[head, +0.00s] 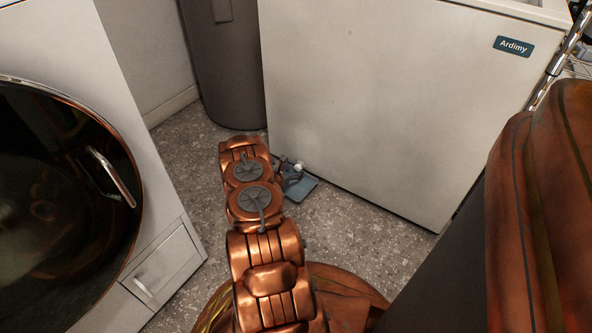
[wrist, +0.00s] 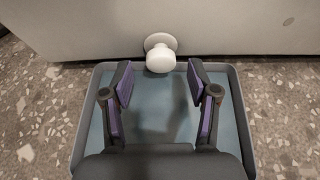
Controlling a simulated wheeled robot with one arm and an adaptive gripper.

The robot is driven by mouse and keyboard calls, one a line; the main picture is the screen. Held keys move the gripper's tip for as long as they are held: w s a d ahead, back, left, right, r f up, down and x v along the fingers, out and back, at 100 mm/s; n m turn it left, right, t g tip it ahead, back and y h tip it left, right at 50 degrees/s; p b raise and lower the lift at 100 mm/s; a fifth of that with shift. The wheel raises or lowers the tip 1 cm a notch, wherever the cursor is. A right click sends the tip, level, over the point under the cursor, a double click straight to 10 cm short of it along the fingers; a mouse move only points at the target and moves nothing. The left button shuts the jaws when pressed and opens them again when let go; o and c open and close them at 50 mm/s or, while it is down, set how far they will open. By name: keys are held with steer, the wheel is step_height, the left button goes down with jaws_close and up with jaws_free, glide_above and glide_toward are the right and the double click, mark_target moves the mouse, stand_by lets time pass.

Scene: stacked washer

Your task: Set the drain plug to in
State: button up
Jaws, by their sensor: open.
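The drain plug (wrist: 160,56) is a white round knob with a wider disc behind it, low on the front of the white appliance (wrist: 95,22). In the head view the plug (head: 299,166) is a small white spot beside my gripper (head: 291,174), partly hidden by my arm. In the wrist view my gripper (wrist: 160,78) is open and empty. Its purple-padded fingers point at the plug, one to each side and slightly short of it, with no visible contact. How deep the plug sits is hard to tell.
A shallow blue-grey tray (wrist: 80,123) lies on the speckled floor under my gripper and the plug. A front-loading washer (head: 160,195) stands at the left, and a dark grey bin (head: 228,75) at the back. Floor right of the tray is clear.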

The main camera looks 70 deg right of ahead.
steer(key=v, duration=0.9)
steer(key=shift+s, duration=0.15)
stand_by(0.4)
